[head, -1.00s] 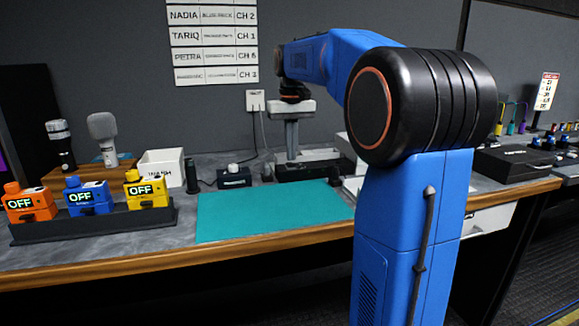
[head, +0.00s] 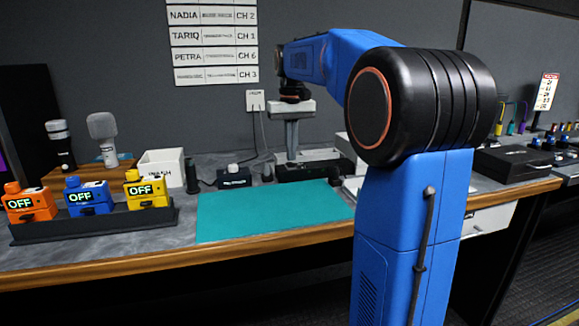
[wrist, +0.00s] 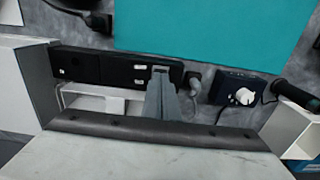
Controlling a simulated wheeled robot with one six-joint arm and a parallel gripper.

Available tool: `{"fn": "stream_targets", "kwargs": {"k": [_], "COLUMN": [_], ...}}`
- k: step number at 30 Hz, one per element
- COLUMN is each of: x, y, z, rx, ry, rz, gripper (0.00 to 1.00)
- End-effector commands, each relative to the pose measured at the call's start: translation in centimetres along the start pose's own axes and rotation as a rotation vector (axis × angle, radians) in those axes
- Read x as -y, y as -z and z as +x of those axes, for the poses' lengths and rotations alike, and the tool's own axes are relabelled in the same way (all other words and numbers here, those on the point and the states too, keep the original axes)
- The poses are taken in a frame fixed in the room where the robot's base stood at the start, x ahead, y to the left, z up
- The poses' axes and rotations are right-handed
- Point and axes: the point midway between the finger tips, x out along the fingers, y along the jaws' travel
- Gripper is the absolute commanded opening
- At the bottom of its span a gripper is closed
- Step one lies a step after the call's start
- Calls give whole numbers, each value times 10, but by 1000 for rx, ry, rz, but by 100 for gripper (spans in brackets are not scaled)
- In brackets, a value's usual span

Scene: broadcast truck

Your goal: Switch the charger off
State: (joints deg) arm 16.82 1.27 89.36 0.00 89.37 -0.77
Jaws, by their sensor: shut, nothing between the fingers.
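A long black unit (head: 325,169), which looks like the charger, lies at the back of the bench against the wall side. In the wrist view it is a black strip (wrist: 112,69) with small white marks on its top; I cannot read them or tell which is a switch. My gripper (head: 292,156) points down over this unit. In the wrist view its grey fingers (wrist: 162,70) are closed together and empty, over the strip's right part. The fingertips hide the spot beneath them. I cannot tell whether they touch it.
A small dark box with a white knob (head: 233,176) stands left of the unit. A teal mat (head: 270,212) lies in front. A white bin (head: 161,167) and orange, blue and yellow packs marked OFF in a black rack (head: 120,221) stand left. A wall socket (head: 255,100) has a cable.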

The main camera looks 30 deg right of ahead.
Motion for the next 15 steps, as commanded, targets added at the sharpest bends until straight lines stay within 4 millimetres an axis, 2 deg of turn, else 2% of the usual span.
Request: {"fn": "stream_targets", "kwargs": {"k": [15], "x": [0], "y": [0], "z": [5], "rx": [0], "ry": [0], "rz": [0], "gripper": [0]}}
